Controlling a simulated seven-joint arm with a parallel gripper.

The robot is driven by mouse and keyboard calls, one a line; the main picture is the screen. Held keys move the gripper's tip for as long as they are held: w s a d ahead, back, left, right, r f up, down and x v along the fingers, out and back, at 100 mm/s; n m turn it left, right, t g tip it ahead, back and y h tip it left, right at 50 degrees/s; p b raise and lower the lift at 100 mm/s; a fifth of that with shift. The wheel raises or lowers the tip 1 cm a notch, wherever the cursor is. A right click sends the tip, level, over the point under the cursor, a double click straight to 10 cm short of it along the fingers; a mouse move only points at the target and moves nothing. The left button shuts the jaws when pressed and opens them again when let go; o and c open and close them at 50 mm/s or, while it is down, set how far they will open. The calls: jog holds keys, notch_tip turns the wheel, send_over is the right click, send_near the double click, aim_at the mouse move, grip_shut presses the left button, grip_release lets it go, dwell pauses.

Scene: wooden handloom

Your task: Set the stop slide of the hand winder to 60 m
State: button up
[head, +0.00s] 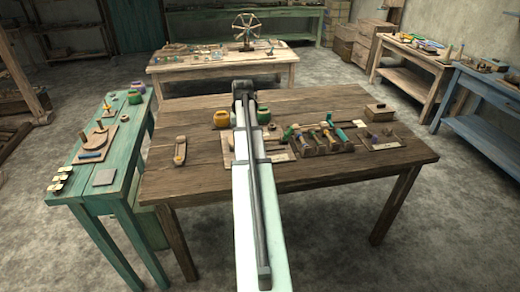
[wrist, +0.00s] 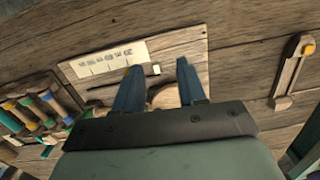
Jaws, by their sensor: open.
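The hand winder's board (wrist: 195,45) lies on the dark wooden table under my gripper in the wrist view. A pale scale card (wrist: 108,62) with several marks is on the board; its figures are too small to read. A dark slot line (wrist: 103,86) runs beside the card. A small whitish piece (wrist: 156,69), perhaps the stop slide, shows between my fingertips. My gripper (wrist: 158,65) is open, its two blue fingers apart. A round wooden part (wrist: 164,96) shows between the fingers, nearer the palm. In the head view my arm hides the gripper and much of the winder; its card (head: 284,157) shows.
A rack of coloured spools (head: 320,140) stands right of the winder, left in the wrist view (wrist: 40,108). Yellow (head: 222,118) and green (head: 263,115) pots stand behind. The table's front is clear.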

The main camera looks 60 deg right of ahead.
jog(key=s+d+r, duration=0.2)
jog(key=d+r, duration=0.3)
jog(key=d, duration=0.3)
jog(key=shift+n+h, duration=0.3)
jog(key=shift+h, duration=0.1)
notch_tip(320, 180, down, 14)
jog(key=shift+f, duration=0.1)
jog(key=shift+c, duration=0.4)
grip_shut()
